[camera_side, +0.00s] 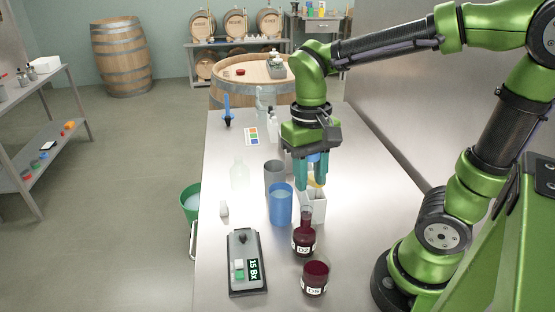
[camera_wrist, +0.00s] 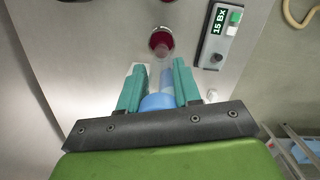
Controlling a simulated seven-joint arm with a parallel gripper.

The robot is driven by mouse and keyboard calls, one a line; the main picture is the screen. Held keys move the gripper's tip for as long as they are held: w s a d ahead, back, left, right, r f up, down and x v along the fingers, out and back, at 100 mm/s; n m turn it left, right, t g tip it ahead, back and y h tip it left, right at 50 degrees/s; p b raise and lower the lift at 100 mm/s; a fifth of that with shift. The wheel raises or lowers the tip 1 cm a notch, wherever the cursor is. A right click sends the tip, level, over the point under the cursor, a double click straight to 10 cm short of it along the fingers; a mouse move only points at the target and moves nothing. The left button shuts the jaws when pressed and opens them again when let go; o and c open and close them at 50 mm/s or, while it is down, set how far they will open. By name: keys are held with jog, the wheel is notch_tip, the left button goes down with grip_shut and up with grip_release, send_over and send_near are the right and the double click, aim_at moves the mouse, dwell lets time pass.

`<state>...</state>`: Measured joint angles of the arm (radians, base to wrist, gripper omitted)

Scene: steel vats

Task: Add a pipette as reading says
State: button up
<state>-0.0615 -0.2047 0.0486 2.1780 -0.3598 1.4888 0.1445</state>
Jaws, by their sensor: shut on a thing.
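My gripper (camera_side: 311,183) is shut on a pipette with a blue bulb (camera_side: 318,163). The blue part (camera_wrist: 158,102) also shows between the teal fingers in the wrist view. The pipette's lower end is hard to make out. My gripper is above the table, by a white open box (camera_side: 319,208). A reading device (camera_side: 245,283) at the table's front shows 15 Bx; its display (camera_wrist: 219,23) also shows in the wrist view. A flask of dark red liquid (camera_side: 304,241) stands right of it, with a beaker of dark red liquid (camera_side: 315,278) in front.
A blue cup (camera_side: 280,206) and a grey cup (camera_side: 274,177) stand left of my gripper. A green bucket (camera_side: 190,201) is beside the table. The table's left front is clear.

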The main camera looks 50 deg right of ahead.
jog(key=shift+f, duration=0.8)
jog(key=shift+w+a, duration=0.15)
jog(key=shift+w, duration=0.85)
dwell(3.7)
jog(key=shift+s, duration=0.4)
dwell(1.1)
